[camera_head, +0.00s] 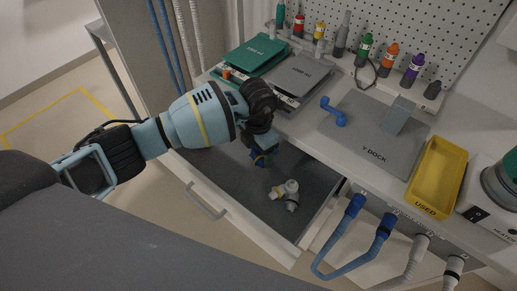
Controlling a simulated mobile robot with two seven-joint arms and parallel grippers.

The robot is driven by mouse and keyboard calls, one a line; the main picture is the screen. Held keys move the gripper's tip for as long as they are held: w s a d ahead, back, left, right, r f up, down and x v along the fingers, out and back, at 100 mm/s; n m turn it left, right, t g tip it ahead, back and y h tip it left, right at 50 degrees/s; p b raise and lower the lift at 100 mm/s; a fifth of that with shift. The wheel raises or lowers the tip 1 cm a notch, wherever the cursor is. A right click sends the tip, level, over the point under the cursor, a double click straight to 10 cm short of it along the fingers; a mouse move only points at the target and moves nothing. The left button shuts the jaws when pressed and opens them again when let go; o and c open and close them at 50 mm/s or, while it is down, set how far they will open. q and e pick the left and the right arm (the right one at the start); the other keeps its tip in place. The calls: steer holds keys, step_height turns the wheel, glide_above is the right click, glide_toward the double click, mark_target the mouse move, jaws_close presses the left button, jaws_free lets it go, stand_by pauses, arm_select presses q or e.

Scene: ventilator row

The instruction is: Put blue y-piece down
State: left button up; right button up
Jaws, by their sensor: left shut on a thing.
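My left gripper (261,149) reaches in from the left and points down over the open drawer (225,168). It is shut on a small dark blue piece, the blue y-piece (263,160), mostly hidden by the fingers. The piece hangs low over the dark drawer floor; whether it touches the floor I cannot tell. A white and grey y-shaped piece (288,191) with a black band lies in the drawer, to the right of and nearer than the gripper. My right gripper is not in view.
A grey mat marked Y DOCK (373,150) on the counter bears a blue bent connector (333,112) and a grey block (399,115). A yellow USED tray (435,175) stands to its right. Blue hoses (347,262) hang right of the drawer. Bottles line the pegboard.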

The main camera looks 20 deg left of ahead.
mark_target(258, 152)
arm_select(q)
steer(key=shift+s+f, duration=0.15)
steer(key=shift+f, duration=0.5)
steer(key=o, duration=0.7)
steer(key=shift+a, duration=0.1)
steer(key=o, duration=0.5)
steer(key=shift+s+f, duration=0.15)
steer(key=shift+f, duration=0.05)
step_height(258, 152, up, 14)
steer(key=shift+w+p, duration=0.3)
steer(key=shift+p, duration=0.1)
steer(key=shift+f, duration=0.1)
